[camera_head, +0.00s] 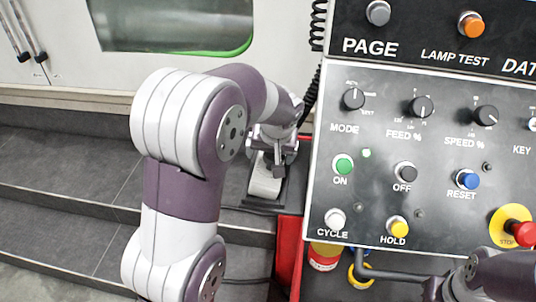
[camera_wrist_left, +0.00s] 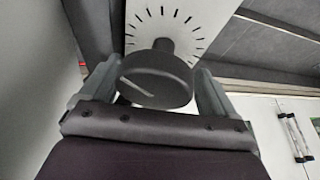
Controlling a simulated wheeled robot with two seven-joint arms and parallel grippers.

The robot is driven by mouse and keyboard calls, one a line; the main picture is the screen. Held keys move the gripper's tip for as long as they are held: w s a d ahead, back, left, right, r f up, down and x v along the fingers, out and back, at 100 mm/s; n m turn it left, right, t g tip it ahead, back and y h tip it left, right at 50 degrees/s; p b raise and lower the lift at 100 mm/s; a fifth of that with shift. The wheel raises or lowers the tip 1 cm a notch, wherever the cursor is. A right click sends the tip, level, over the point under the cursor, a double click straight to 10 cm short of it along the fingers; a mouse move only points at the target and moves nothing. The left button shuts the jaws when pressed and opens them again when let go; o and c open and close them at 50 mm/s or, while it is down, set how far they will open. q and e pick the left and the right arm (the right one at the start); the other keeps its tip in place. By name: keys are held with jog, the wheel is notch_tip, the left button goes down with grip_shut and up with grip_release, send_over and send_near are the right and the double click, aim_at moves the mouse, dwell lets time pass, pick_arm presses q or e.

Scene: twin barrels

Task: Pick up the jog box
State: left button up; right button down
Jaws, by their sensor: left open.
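The jog box (camera_head: 265,183) is a pale upright box on a dark ledge left of the control panel in the head view. In the left wrist view, its white face (camera_wrist_left: 190,14) has black tick marks around a large black knob (camera_wrist_left: 155,82). My left gripper (camera_head: 273,150) is open at the jog box, partly covering its top. In the left wrist view, its fingers (camera_wrist_left: 153,88) stand on either side of the knob; I cannot tell whether they touch it. Part of my right arm shows at the lower right; its gripper (camera_head: 438,290) is partly cut off and its jaws are unclear.
The control panel (camera_head: 385,205) with knobs, buttons and a red stop button (camera_head: 521,233) stands close on the right. A red cart edge (camera_head: 288,255) is below it. A coiled black cable (camera_head: 318,30) hangs beside the panel. Grey steps (camera_head: 60,165) lie left.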

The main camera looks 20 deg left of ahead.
pick_arm(q)
jog(key=shift+w+f, duration=0.1)
jog(key=shift+f, duration=0.25)
jog(key=shift+d, duration=0.45)
jog(key=shift+r, duration=0.1)
jog(key=c, duration=0.4)
jog(key=shift+a, duration=0.15)
jog(key=c, duration=1)
jog(key=shift+c, duration=0.8)
pick_arm(e)
jog(key=shift+d, duration=0.45)
pick_arm(q)
jog(key=shift+r, duration=0.1)
